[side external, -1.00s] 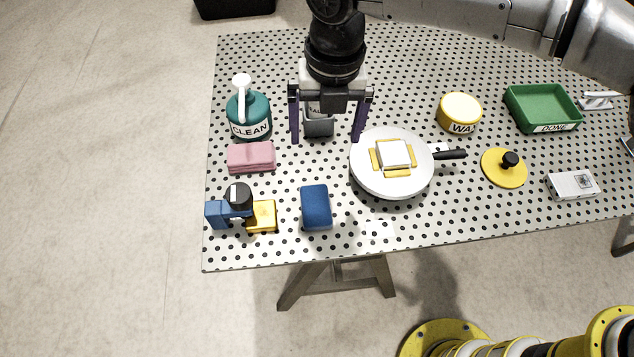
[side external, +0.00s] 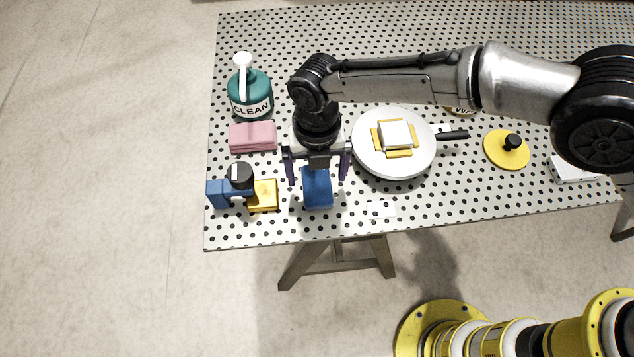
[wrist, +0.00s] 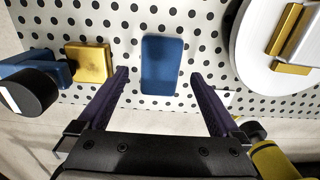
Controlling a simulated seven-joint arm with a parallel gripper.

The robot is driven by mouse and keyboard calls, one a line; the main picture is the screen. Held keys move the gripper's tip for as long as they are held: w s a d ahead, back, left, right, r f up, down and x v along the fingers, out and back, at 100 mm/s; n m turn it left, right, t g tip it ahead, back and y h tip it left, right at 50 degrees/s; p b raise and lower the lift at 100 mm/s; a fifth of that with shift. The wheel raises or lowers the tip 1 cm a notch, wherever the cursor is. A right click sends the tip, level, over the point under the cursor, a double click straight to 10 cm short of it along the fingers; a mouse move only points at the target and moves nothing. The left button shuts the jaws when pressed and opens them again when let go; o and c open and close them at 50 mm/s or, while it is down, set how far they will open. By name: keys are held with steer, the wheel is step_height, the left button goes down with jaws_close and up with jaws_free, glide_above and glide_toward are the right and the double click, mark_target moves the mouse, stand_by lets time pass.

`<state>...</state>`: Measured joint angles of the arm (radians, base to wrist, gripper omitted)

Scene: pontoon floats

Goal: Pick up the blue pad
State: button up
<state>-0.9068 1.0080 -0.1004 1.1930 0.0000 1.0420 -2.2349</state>
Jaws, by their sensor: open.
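The blue pad (side external: 317,190) lies flat on the perforated table, close to its front edge. In the wrist view the blue pad (wrist: 161,65) lies ahead of the fingertips, roughly centred between the two fingers. My gripper (side external: 317,181) is open, with one dark purple finger on each side of the pad in the side view. The wrist view also shows my gripper (wrist: 160,80) open and empty, its fingers apart from the pad. The far end of the pad is partly hidden by the gripper in the side view.
A blue-and-yellow tool with a black knob (side external: 240,177) lies left of the pad. A pink sponge (side external: 253,137) and a teal CLEAN bottle (side external: 250,97) stand behind it. A white round plate with a handle (side external: 388,165) is to the right. A yellow lid (side external: 507,149) lies farther right.

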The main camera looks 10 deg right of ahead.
mark_target(317, 183)
step_height(317, 183, down, 3)
steer(key=shift+f, duration=0.2)
steer(key=c, duration=1.3)
steer(key=shift+c, duration=0.2)
steer(key=shift+r, duration=0.1)
